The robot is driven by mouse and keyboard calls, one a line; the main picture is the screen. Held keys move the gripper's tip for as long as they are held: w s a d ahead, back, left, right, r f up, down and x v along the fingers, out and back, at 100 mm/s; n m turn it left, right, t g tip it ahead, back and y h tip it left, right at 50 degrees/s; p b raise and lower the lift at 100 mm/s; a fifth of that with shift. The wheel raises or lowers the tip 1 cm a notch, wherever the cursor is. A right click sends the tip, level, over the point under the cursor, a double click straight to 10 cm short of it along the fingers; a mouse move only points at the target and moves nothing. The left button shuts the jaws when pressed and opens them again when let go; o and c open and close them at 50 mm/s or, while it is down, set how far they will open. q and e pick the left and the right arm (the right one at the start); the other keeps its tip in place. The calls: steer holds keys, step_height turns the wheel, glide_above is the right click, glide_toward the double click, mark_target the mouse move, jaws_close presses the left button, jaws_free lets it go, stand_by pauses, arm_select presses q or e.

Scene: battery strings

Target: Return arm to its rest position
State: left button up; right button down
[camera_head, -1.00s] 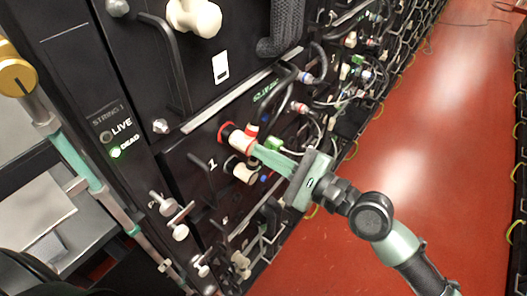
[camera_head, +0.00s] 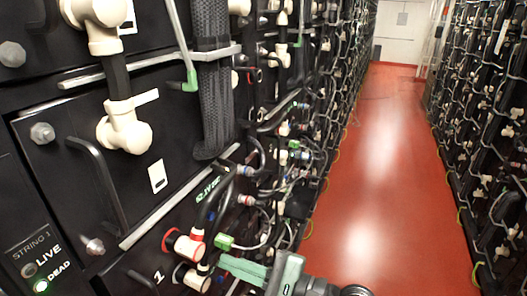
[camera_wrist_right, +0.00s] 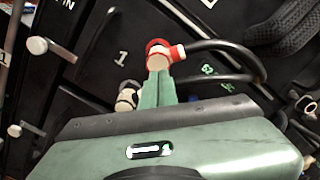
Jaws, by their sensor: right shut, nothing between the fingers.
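My right gripper (camera_head: 222,263) shows at the bottom of the head view, with its green fingers shut and empty. They point left at the battery rack front, just right of a cream plug with a red collar (camera_head: 186,246). In the right wrist view the shut fingers (camera_wrist_right: 158,82) overlap the lower edge of the red-collared plug (camera_wrist_right: 163,55); whether they touch it I cannot tell. A second cream plug with a dark collar (camera_head: 190,277) sits just below. My left gripper is not in view.
Black cables, handles and cream fittings (camera_head: 125,130) stick out from the rack. A clear red floor aisle (camera_head: 370,170) runs to a pale far wall, with another rack (camera_head: 485,140) on the right.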

steer(key=w+d+f+t+h, duration=0.25)
steer(key=w+d+f, duration=0.2)
steer(key=f, duration=0.45)
steer(key=w+d+f+t+h, duration=0.1)
steer(key=w+d+f+h, duration=0.3)
steer(key=f, duration=0.5)
steer(key=s+d+f+n+h, duration=0.1)
steer(key=d+f+h, duration=0.15)
steer(key=f, duration=0.45)
steer(key=d+f+n+h+b, duration=0.15)
steer(key=d+f, duration=0.25)
steer(key=f, duration=0.4)
steer(key=s+d+f+n+h, duration=0.1)
steer(key=d+f+n, duration=0.15)
steer(key=f, duration=0.45)
steer(key=s+d+f+n+g+h, duration=0.2)
steer(key=s+d+f, duration=0.3)
steer(key=s+f, duration=0.35)
steer(key=s+d+f+n+g+h, duration=0.1)
steer(key=s+d+f+n+g, duration=0.1)
steer(key=s+d+f, duration=0.6)
steer(key=s+f+n+g+h, duration=0.1)
steer(key=s+f, duration=0.5)
steer(key=s, duration=0.7)
steer(key=s+d+f+n+g+h, duration=0.1)
steer(key=s+f+n+g, duration=0.3)
steer(key=s, duration=0.9)
steer(key=shift+s+f+n+b, duration=0.15)
steer(key=shift+f+n+b, duration=0.15)
steer(key=shift+f+n, duration=0.6)
